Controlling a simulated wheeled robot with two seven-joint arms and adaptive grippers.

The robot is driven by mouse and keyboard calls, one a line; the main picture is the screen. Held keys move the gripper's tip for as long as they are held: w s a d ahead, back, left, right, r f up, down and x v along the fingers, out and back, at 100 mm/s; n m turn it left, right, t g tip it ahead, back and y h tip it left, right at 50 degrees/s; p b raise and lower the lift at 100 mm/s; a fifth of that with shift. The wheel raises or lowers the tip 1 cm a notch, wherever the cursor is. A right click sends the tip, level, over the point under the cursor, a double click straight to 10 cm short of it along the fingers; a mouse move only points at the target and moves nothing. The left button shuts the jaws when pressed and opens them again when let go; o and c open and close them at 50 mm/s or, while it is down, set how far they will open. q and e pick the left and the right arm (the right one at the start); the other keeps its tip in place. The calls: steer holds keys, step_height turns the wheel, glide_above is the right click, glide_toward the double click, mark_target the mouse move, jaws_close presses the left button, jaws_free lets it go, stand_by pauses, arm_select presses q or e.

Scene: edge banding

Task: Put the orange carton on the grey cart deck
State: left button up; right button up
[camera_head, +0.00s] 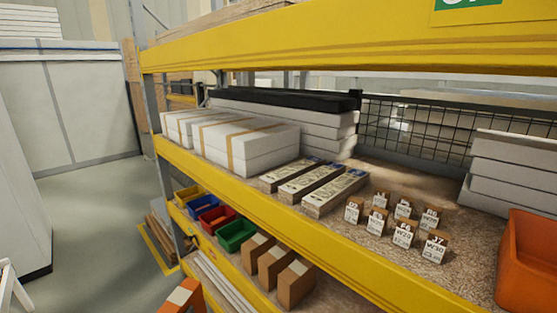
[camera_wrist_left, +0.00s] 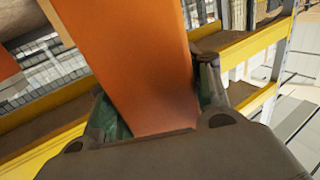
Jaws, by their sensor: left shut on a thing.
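The orange carton (camera_wrist_left: 150,70) fills the middle of the left wrist view, between the fingers of my left gripper (camera_wrist_left: 160,118). The gripper is shut on it, with dark green finger pads on both sides. In the head view, an orange box with a pale patch (camera_head: 182,298) shows at the bottom edge, mostly cut off; it looks like the same carton. My left gripper is not seen in the head view. My right gripper is in neither view. The grey cart deck cannot be made out in either view.
A yellow-beamed rack (camera_head: 330,245) fills the head view. Its shelf holds white boxes (camera_head: 245,147), long packs (camera_head: 335,190), small labelled blocks (camera_head: 403,233) and an orange bin (camera_head: 530,260). Coloured bins (camera_head: 237,234) and brown cartons (camera_head: 295,283) stand below. Floor (camera_head: 95,215) is open at left.

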arm_select(q)
steer(key=shift+s+d+f, duration=0.1)
steer(key=shift+s+f, duration=0.05)
steer(key=shift+s, duration=0.25)
steer(key=shift+s+d+f, duration=0.1)
steer(key=shift+s, duration=0.3)
steer(key=shift+d, duration=0.1)
steer(key=shift+d, duration=0.1)
steer(key=d+n+t+y, duration=0.1)
steer(key=d+n+y, duration=0.2)
steer(key=d+y, duration=0.2)
steer(key=shift+d+r+n+y, duration=0.15)
steer(key=shift+d+n+y, duration=0.25)
steer(key=shift+d, duration=0.35)
steer(key=shift+w+f+b, duration=0.1)
steer(key=shift+f+b, duration=1.9)
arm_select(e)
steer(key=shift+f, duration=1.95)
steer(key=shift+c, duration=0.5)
